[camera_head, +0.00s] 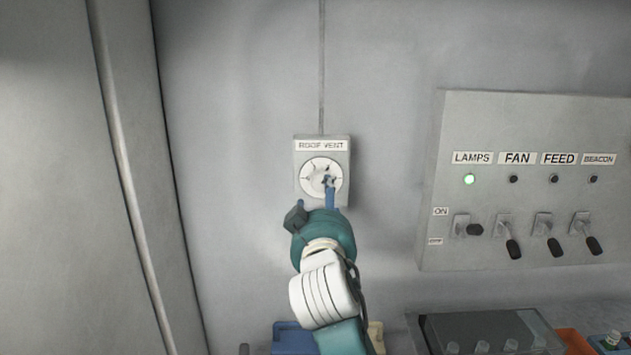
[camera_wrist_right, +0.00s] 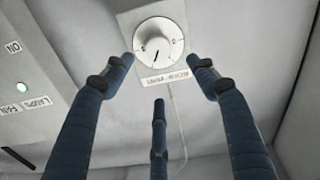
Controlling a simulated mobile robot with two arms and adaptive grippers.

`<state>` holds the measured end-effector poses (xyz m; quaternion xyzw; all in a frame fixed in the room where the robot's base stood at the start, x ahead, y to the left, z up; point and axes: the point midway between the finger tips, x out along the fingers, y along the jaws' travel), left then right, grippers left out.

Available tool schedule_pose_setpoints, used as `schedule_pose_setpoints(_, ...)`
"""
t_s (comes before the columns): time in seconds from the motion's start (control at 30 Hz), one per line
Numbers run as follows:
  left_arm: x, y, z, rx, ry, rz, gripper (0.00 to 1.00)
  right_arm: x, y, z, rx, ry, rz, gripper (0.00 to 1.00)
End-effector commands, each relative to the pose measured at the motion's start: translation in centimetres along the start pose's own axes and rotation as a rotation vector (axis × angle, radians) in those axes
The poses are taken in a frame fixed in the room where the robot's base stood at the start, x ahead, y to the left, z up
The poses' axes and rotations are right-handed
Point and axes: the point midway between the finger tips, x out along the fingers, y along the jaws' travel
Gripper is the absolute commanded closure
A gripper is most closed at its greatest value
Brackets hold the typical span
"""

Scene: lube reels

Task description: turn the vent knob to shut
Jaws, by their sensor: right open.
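The vent knob (camera_wrist_right: 154,40) is a round white knob with a dark pointer line, on a dial with small marks. It sits on a pale wall box (camera_head: 302,172) labelled ROOF VENT, left of centre in the head view. In the wrist view the box appears upside down, and the pointer line points down toward the label. My right gripper (camera_head: 328,188) is just in front of the dial and covers its lower right part. Its three blue fingers (camera_wrist_right: 163,72) are spread open, with the knob beyond their tips and nothing between them. My left gripper is out of view.
A grey switch panel (camera_head: 540,125) with LAMPS, FAN, FEED and BEACON levers stands to the right; the LAMPS light (camera_head: 469,179) glows green. A dark tray (camera_head: 480,330) and other items lie below it. The wall around the vent box is clear except for a conduit (camera_head: 321,70) above.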

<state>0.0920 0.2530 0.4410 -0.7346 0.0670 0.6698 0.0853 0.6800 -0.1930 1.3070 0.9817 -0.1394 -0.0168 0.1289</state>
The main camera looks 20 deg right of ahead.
Motion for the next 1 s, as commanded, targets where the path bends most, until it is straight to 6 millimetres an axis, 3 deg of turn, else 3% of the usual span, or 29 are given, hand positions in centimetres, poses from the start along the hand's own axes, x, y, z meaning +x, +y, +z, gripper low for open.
schedule_pose_setpoints(0.23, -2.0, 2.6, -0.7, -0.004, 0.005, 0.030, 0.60, 4.7, 0.2, -0.2, -0.006, -0.004, 0.001, 0.42)
schedule_pose_setpoints(0.5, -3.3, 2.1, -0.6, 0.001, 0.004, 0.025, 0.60, 8.8, 0.0, -0.1, -0.003, -0.003, -0.001, 0.42)
schedule_pose_setpoints(0.93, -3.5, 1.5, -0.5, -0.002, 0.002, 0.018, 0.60, 9.8, -0.1, 0.2, -0.001, -0.002, -0.002, 0.42)
schedule_pose_setpoints(1.0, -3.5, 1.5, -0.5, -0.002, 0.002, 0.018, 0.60, 9.8, -0.1, 0.2, -0.001, -0.002, -0.002, 0.56)
